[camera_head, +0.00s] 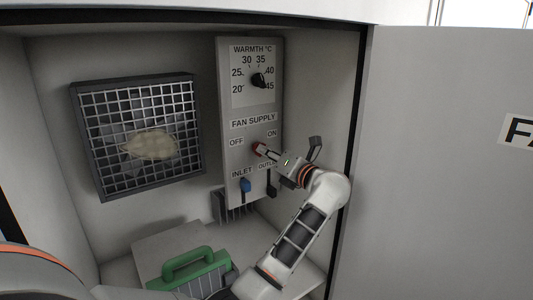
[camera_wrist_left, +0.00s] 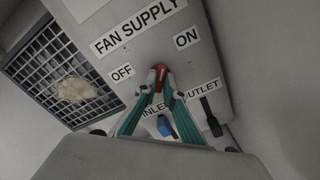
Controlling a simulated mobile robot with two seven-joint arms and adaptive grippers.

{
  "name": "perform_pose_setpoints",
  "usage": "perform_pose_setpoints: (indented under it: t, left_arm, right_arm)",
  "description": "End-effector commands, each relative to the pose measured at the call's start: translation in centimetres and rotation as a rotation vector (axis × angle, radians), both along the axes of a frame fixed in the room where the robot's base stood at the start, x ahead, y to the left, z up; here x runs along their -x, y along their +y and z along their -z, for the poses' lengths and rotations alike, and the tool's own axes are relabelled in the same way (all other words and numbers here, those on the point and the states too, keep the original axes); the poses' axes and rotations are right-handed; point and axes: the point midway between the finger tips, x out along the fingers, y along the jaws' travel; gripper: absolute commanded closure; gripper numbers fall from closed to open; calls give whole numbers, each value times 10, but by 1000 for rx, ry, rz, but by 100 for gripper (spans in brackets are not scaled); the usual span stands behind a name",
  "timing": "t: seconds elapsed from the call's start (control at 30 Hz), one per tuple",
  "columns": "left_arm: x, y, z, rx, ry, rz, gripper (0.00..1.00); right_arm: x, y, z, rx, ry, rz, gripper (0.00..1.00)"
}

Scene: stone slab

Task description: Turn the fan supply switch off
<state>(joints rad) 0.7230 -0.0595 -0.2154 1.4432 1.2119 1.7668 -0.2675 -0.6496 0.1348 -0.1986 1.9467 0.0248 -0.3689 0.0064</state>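The fan supply switch (camera_head: 258,148) is a small red lever on the grey control panel (camera_head: 236,177), below the FAN SUPPLY label and between the OFF and ON labels. In the left wrist view the red switch (camera_wrist_left: 159,70) shows between the fingertips. My left gripper (camera_head: 262,150) reaches it from the right; its green-sided fingers (camera_wrist_left: 159,84) close in on both sides of the lever and look shut on it. The fingers hide part of the lever, so I cannot tell clearly which way it leans. My right gripper is not in view.
A warmth dial (camera_head: 259,80) is above. A blue inlet lever (camera_head: 245,185) and a dark outlet lever (camera_head: 271,188) are close below. A fan grille (camera_head: 104,165) is on the back wall. A green handle (camera_head: 188,262) is low in front; a grey door (camera_head: 440,190) stands right.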

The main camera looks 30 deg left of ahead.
Motion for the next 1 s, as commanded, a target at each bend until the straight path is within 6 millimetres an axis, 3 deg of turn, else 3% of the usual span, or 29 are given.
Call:
perform_pose_setpoints:
  t: [0.53,1.0]
  left_arm:
    - [0,-1,5,50,-118,0,100]
    - [-1,-1,9,212,-501,0,100]
  right_arm:
    - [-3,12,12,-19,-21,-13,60]
    - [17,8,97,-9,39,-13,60]
